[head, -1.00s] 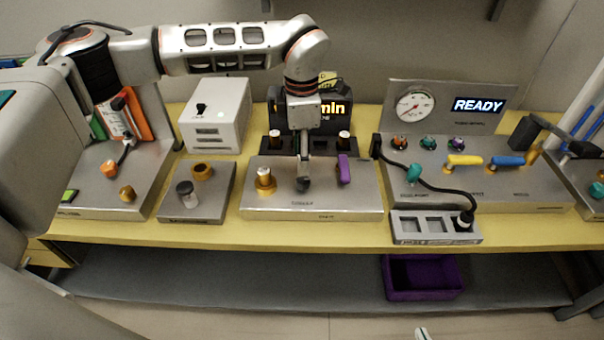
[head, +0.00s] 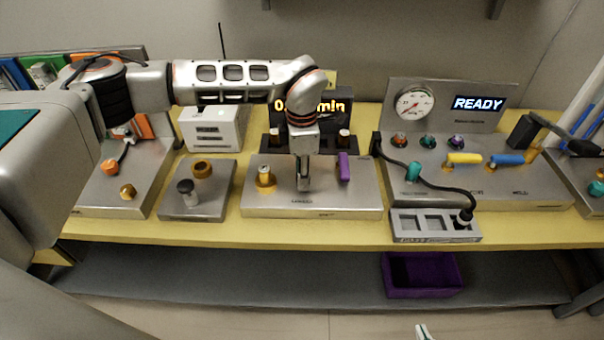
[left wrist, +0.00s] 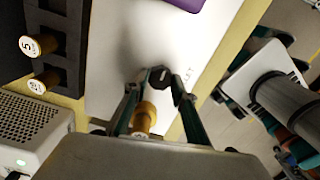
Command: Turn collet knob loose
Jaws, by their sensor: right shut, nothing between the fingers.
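The collet knob is most likely the dark faceted knob (left wrist: 160,77) in the left wrist view, on a pale metal panel that also shows in the head view (head: 330,205). My left gripper (head: 303,187) points down over that panel and hides the knob in the head view. In the left wrist view its fingers (left wrist: 157,90) are apart, one on each side of the knob; I cannot tell whether they touch it. Only the whitish tip of my right gripper (head: 422,332) shows at the bottom edge of the head view, away from the panel.
A brass post (head: 266,179) stands left of the gripper and a purple lever (head: 343,167) right of it. A black rack (head: 327,139) with capped vials is behind. A gauge panel (head: 413,104) reading READY is at right. A purple bin (head: 423,276) sits below.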

